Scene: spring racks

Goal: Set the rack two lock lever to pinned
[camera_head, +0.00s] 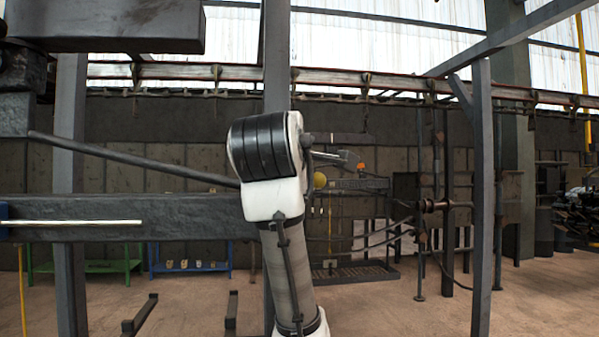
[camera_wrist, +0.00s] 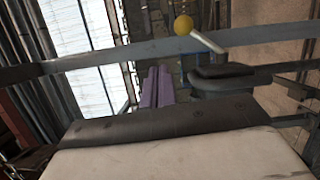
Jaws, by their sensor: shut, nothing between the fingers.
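A lever with a round yellow knob (camera_wrist: 183,25) and a pale rod (camera_wrist: 208,42) shows at the top of the wrist view. A yellow ball (camera_head: 320,180) just right of my white arm in the head view looks like the same knob. I cannot read a rack number or tell the lever's setting. My gripper (camera_wrist: 158,86) shows in the wrist view as two purple fingers side by side, shut and empty. In the picture they lie below and left of the knob, apart from it. My arm mostly hides the gripper in the head view.
A dark beam (camera_head: 180,217) with a pale rod (camera_head: 70,223) crosses the left. Steel posts (camera_head: 482,200) stand on the right. A green bench (camera_head: 110,266) and a blue bench (camera_head: 190,268) stand at the back. Open floor (camera_head: 400,310) lies front right.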

